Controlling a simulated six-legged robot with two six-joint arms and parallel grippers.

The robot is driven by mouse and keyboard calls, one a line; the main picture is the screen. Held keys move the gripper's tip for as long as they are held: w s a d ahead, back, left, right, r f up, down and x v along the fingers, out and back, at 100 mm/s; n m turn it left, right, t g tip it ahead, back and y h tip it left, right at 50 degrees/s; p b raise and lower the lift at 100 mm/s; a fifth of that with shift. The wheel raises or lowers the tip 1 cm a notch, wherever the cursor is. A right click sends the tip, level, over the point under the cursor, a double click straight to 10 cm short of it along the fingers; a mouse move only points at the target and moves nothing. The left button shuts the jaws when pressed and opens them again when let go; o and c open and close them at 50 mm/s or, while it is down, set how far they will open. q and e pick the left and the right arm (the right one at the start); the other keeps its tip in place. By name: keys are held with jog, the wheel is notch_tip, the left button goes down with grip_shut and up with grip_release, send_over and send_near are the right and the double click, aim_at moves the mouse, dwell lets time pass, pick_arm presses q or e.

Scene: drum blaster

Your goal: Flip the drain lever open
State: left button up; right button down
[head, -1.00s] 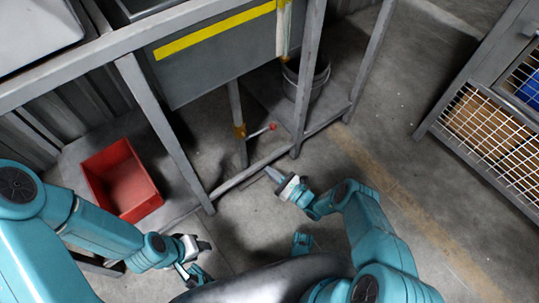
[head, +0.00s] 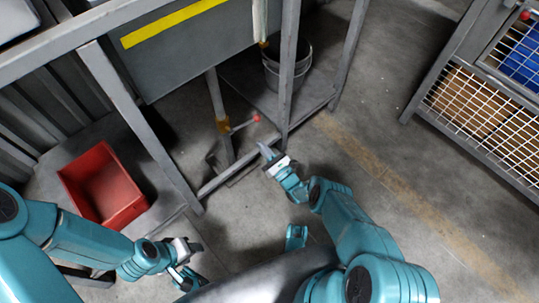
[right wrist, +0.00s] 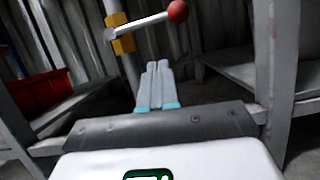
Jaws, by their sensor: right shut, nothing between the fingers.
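The drain lever (head: 243,124) is a thin pale rod with a red ball end, joined to a yellow valve body on a vertical pipe under the grey tank. In the right wrist view the lever (right wrist: 143,24) runs from the yellow block at left up to the red ball at right. My right gripper (head: 265,150) is shut and empty, just below the red ball in the head view. In the right wrist view its fingers (right wrist: 157,82) lie together, below the lever and apart from it. My left gripper (head: 194,262) is low at left, away from the lever; its fingers look spread.
A red bin (head: 104,184) stands at left. A grey metal bucket (head: 287,68) stands on the low shelf behind a frame leg (head: 288,75). A low frame rail (head: 225,172) runs under the lever. A mesh cage (head: 480,105) is at right. Floor between is clear.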

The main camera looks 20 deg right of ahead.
pick_arm(q)
jog(key=shift+s+d+r+p, duration=0.1)
jog(key=shift+s+r+p, duration=0.3)
jog(key=shift+p, duration=0.25)
pick_arm(e)
jog(key=w+a+r, duration=0.1)
jog(key=w+r, duration=0.3)
jog(key=shift+w+a+r, duration=0.2)
jog(key=shift+w+r, duration=0.1)
jog(key=shift+r, duration=0.1)
pick_arm(q)
jog(key=shift+w, duration=0.1)
pick_arm(e)
jog(key=shift+d, duration=0.15)
pick_arm(q)
jog(key=shift+w+a+f, duration=0.1)
jog(key=shift+a, duration=0.5)
pick_arm(e)
jog(key=shift+r+n, duration=0.2)
jog(key=shift+n, duration=0.4)
